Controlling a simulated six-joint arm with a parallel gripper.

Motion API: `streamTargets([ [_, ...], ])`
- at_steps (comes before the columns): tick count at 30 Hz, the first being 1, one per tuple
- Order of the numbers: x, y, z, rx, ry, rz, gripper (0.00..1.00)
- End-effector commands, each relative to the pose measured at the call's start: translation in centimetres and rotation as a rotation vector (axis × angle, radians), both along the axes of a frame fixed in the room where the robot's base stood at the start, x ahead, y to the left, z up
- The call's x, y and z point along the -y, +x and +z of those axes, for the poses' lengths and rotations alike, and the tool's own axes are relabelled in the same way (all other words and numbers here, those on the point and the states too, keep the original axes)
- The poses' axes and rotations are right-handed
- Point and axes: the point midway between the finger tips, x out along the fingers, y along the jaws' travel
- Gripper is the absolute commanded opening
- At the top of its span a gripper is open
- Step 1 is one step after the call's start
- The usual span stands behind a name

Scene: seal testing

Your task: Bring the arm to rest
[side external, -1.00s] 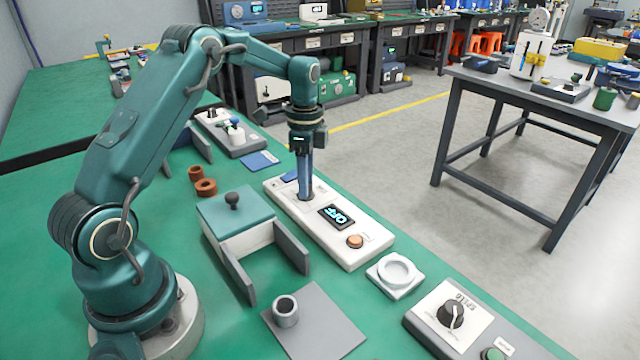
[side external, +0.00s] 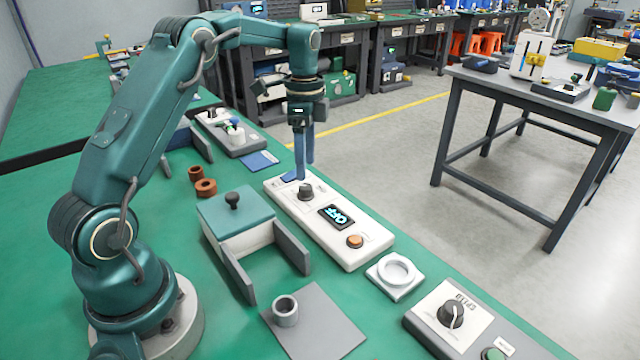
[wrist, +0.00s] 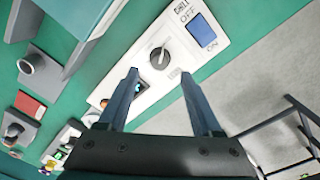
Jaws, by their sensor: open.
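My gripper (side external: 305,172) is open and empty, pointing down above the dark knob (side external: 306,192) of a white control panel (side external: 348,250). A gap shows between its fingertips and the knob. In the wrist view the two fingers of my gripper (wrist: 161,79) stand apart, and the knob (wrist: 159,56) shows beyond the tips. My arm is raised and bent over the green bench.
A teal-lidded box (side external: 235,215) with grey side walls stands left of the panel. A grey ring (side external: 286,311) sits on a grey plate (side external: 315,325). A white round holder (side external: 396,272) and a dial box (side external: 450,315) lie to the right. Brown rings (side external: 205,187) lie behind.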

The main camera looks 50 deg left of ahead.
Motion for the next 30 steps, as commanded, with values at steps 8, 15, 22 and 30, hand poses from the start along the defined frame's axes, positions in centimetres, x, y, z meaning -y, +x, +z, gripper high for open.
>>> streamTargets([
  [8, 0.1, 0.0, 0.1, -0.001, -0.001, -0.002, 0.66],
  [15, 2.2, 0.4, 4.8, 0.102, 0.041, -0.062, 0.66],
  [22, 6.7, -2.8, 10.6, 0.232, 0.072, -0.065, 0.66],
  [30, 11.1, -8.8, 13.4, 0.375, 0.048, 0.097, 0.66],
])
